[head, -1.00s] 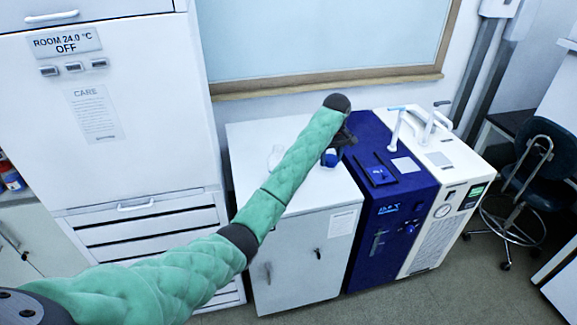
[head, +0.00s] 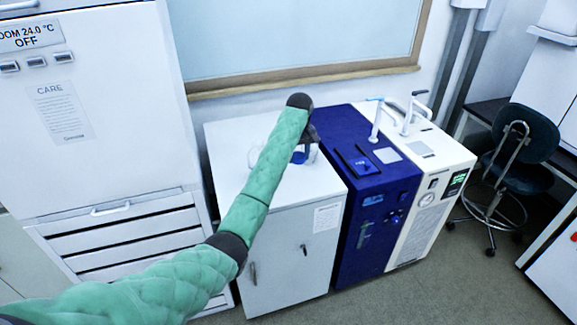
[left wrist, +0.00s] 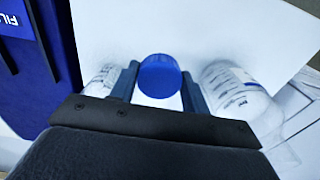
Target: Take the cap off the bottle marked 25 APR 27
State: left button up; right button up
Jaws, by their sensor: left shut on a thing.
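My left gripper (left wrist: 160,90) is shut on a blue ribbed cap (left wrist: 160,77), with one finger on each side of it. In the head view the gripper (head: 309,143) is over the white cabinet, with the blue cap (head: 298,157) under it. Clear labelled bottles stand on both sides of the fingers in the left wrist view, the right bottle (left wrist: 240,95) and the left bottle (left wrist: 103,80), partly hidden. Their label print is too small to read, so I cannot tell which is marked 25 APR 27. No bottle shows directly under the cap. My right gripper is not in view.
The white cabinet (head: 285,227) has free top surface towards its front. A blue machine (head: 372,225) and a white machine (head: 440,165) stand close at its right. A tall drawer cabinet (head: 100,150) is at left, and a chair (head: 523,135) at far right.

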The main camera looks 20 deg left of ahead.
aim_at(289, 169)
pick_arm(q)
jog(key=shift+w+a+f+b, duration=0.3)
jog(key=shift+w+a+f, duration=0.1)
jog(key=shift+a, duration=0.3)
jog(key=shift+w+a+f+p, duration=0.15)
jog(key=shift+w+p, duration=0.1)
jog(key=shift+p, duration=0.1)
jog(key=shift+w+a+f, duration=0.35)
jog(key=shift+a, duration=0.15)
jog(key=shift+w+a+f+p, duration=0.4)
jog(key=shift+a+p, duration=0.15)
jog(key=shift+a, duration=0.05)
jog(key=shift+w+a+f, duration=0.35)
jog(key=shift+a+f, duration=0.05)
jog(key=shift+f, duration=0.1)
jog(key=shift+f+p, duration=0.35)
jog(key=shift+p, duration=0.05)
jog(key=shift+f+p, duration=0.7)
jog(key=shift+f, duration=0.9)
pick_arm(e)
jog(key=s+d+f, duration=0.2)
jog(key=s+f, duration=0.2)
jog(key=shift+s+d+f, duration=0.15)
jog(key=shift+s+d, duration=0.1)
